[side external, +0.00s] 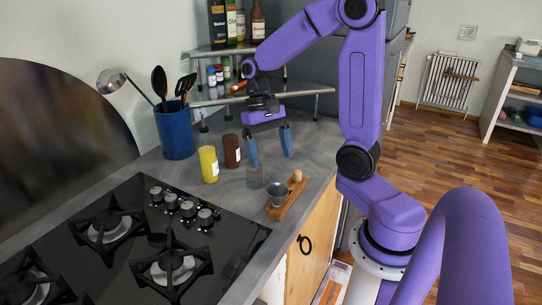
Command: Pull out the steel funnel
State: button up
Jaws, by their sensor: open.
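The steel funnel (278,191) is a small grey metal cone, wide end up. It sits at the near end of a narrow wooden holder (290,201) close to the counter's right edge; its lower part is hidden. My gripper (270,161) is open and empty, with two blue fingers pointing down. In the picture it hangs above and slightly left of the funnel, apart from it. The left fingertip overlaps a small clear glass jar (254,179); I cannot tell whether they touch.
A wooden knob-like piece (297,176) stands at the holder's far end. A yellow jar (208,164) and a dark red jar (231,151) stand to the left. A blue utensil crock (175,131), a tiered shelf (290,93) and a gas hob (130,240) surround the spot.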

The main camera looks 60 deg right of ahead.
jog(key=shift+x, duration=4.45)
jog(key=c, duration=1.3)
jog(key=o, duration=0.3)
jog(key=c, duration=0.3)
jog(key=shift+r, duration=1.2)
jog(key=shift+r, duration=1.4)
